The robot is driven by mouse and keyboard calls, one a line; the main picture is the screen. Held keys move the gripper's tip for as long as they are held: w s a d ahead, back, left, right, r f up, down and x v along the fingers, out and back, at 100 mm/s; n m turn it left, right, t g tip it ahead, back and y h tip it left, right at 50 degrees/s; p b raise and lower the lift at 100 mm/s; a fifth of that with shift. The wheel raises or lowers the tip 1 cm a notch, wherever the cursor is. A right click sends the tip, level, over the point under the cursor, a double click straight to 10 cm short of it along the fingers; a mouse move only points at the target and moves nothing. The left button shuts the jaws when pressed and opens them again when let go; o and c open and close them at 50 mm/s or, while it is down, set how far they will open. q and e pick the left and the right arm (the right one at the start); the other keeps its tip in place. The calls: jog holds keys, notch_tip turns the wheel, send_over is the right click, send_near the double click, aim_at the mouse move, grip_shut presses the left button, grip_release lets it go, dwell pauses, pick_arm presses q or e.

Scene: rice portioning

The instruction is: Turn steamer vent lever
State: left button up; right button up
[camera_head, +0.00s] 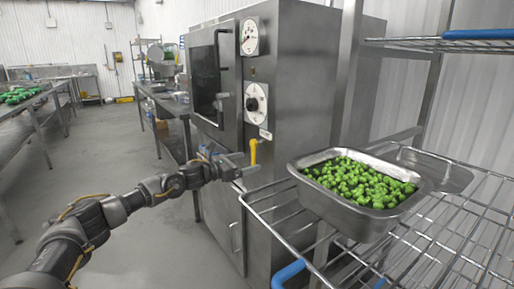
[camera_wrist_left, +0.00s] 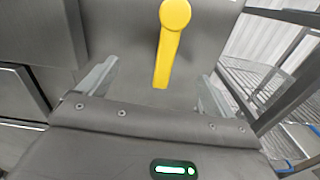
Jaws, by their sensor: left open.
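The steamer (camera_head: 300,90) is a tall grey metal cabinet in the middle of the head view. Its yellow vent lever (camera_head: 254,151) sticks out low on the front panel, below the dials, and hangs downward. In the left wrist view the lever (camera_wrist_left: 168,45) has a round yellow hub at the top and points down between my fingers. My left gripper (camera_head: 242,166) is open just below and beside the lever. In the left wrist view its two fingers (camera_wrist_left: 150,88) stand apart on either side of the lever's lower end, with gaps visible. My right gripper is not in view.
A wire rack (camera_head: 440,225) stands at right, holding a metal pan (camera_head: 350,213) of green vegetables close to the steamer. The steamer door has a dark handle (camera_head: 219,62). Two dials, upper (camera_head: 249,37) and lower (camera_head: 256,104), sit above the lever. Open floor (camera_head: 130,225) lies at left.

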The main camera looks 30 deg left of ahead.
pick_arm(q)
jog(key=shift+v, duration=2.6)
